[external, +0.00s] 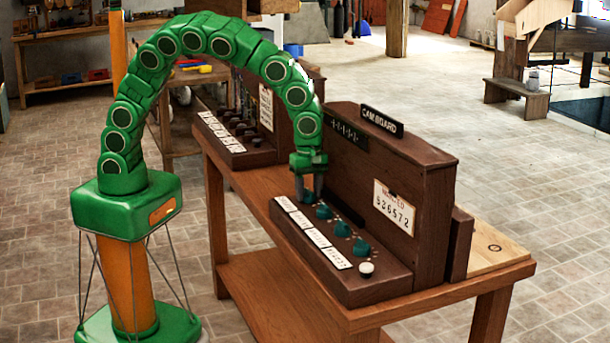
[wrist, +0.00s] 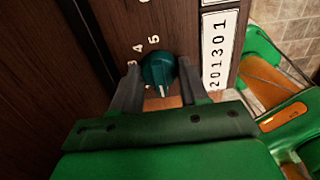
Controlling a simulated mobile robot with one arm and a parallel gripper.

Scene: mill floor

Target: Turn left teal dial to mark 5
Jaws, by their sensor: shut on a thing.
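The left teal dial (wrist: 157,68) sits between my gripper's two grey fingers in the wrist view. My gripper (wrist: 159,72) is shut on it, one finger on each side. A short white line shows on the dial's lower side in that view. The marks 3, 4 and 5 (wrist: 154,40) show above and left of the dial; lower marks are hidden by the left finger. In the external view my gripper (external: 311,190) points down at the left end of the dial row on the cam board (external: 428,180), and its fingers hide the held dial.
Other teal dials (external: 342,229) and a white knob (external: 366,269) continue the row to the right. White number labels (external: 317,237) run along the front. The upright panel stands close behind my gripper. Another dark console (external: 240,155) stands at the table's far left.

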